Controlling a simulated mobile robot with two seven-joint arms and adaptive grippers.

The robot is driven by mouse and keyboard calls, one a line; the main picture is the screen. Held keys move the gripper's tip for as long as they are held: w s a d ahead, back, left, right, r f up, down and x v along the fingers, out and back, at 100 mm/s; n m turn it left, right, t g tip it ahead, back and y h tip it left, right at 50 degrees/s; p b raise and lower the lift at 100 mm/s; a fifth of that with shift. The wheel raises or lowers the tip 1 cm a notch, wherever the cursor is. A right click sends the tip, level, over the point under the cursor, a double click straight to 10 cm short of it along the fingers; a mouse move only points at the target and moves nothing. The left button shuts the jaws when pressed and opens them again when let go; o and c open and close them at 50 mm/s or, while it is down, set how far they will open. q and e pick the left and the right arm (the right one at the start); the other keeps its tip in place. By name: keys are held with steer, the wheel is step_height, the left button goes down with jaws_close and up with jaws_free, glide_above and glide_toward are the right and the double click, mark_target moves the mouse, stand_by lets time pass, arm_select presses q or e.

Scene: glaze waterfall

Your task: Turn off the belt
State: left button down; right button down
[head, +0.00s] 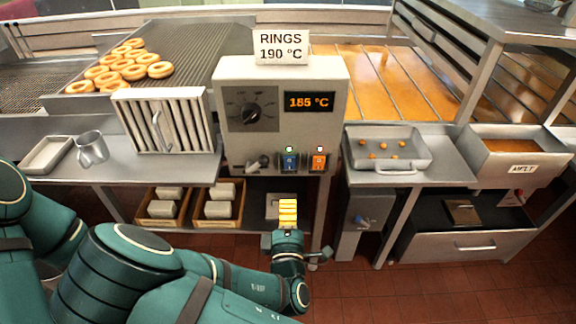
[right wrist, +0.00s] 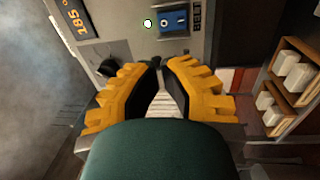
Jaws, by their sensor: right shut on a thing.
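The grey control box (head: 235,90) stands at centre with a blue switch (head: 290,162) and an orange switch (head: 319,162) on its lower front. A lamp above each is lit. The blue switch also shows in the right wrist view (right wrist: 174,20), with a green lamp beside it. The slatted belt (head: 190,45) lies behind, carrying several rings. My right gripper (head: 288,203) is in front of and below the switches, apart from them. Its yellow fingertips (right wrist: 157,66) are drawn together; what is between them is too dark to make out. My left gripper is out of view.
A small lever (head: 258,162) sticks out left of the blue switch, under a black dial (head: 250,112). A metal tray (head: 388,160) is at right, a slatted rack (head: 165,120) at left. Wooden crates (head: 163,222) stand below. Hot oil (head: 380,75) lies behind.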

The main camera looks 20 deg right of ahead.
mark_target(288, 153)
steer(key=x, duration=1.4)
steer(key=shift+w, duration=0.1)
steer(key=shift+w+d+r+p, duration=0.1)
steer(key=shift+w+r+p, duration=0.3)
steer(key=shift+r, duration=0.1)
steer(key=shift+f+g, duration=0.1)
steer(key=shift+g, duration=0.2)
steer(key=shift+f, duration=0.1)
